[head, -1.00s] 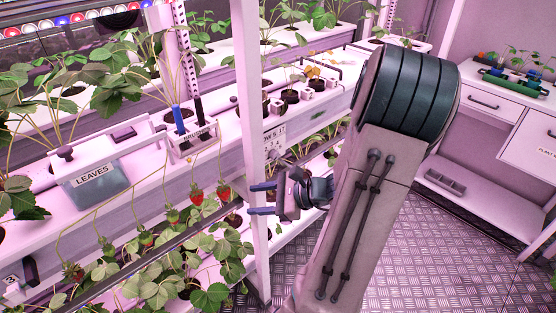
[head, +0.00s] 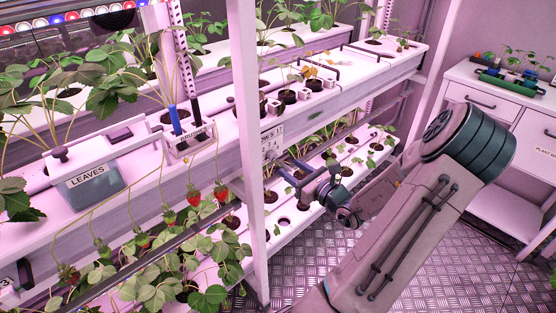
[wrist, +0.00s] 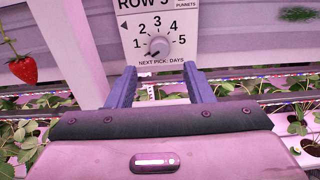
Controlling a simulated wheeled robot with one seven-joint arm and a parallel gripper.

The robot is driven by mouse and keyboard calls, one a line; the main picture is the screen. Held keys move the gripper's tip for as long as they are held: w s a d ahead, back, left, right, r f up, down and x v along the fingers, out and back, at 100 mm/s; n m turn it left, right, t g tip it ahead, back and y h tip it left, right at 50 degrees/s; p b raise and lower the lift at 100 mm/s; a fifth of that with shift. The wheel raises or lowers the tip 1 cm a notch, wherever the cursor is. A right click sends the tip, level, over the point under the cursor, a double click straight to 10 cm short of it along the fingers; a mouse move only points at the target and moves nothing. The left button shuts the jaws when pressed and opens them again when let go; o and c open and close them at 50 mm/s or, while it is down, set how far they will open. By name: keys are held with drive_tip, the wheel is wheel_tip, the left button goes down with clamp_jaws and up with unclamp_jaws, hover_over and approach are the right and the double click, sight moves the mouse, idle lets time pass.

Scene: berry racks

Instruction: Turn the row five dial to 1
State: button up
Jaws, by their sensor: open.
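The row five dial is a round grey knob (wrist: 159,46) on a white plate (wrist: 172,22) marked 1 to 5 and "NEXT PICK: DAYS". The top of the plate is cut off in the wrist view. I cannot tell surely which number the knob points to. In the head view the plate (head: 272,135) is on the front of the rack beside a white post. My gripper (wrist: 159,70) is open and empty, facing the plate. Its fingers lie apart, below and to either side of the knob in the wrist view, short of it. My gripper also shows in the head view (head: 283,168).
A white upright post (head: 251,150) stands just left of the plate. Strawberries (head: 194,195) hang left of the post. A lower shelf (head: 300,215) with seedlings runs below. A LEAVES box (head: 92,186) sits on the upper shelf. Metal floor (head: 430,260) is clear at right.

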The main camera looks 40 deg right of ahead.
sight(274, 157)
drive_tip(key=w, duration=0.6)
drive_tip(key=shift+w+a, duration=0.25)
drive_tip(key=shift+w, duration=0.1)
drive_tip(key=c, duration=1)
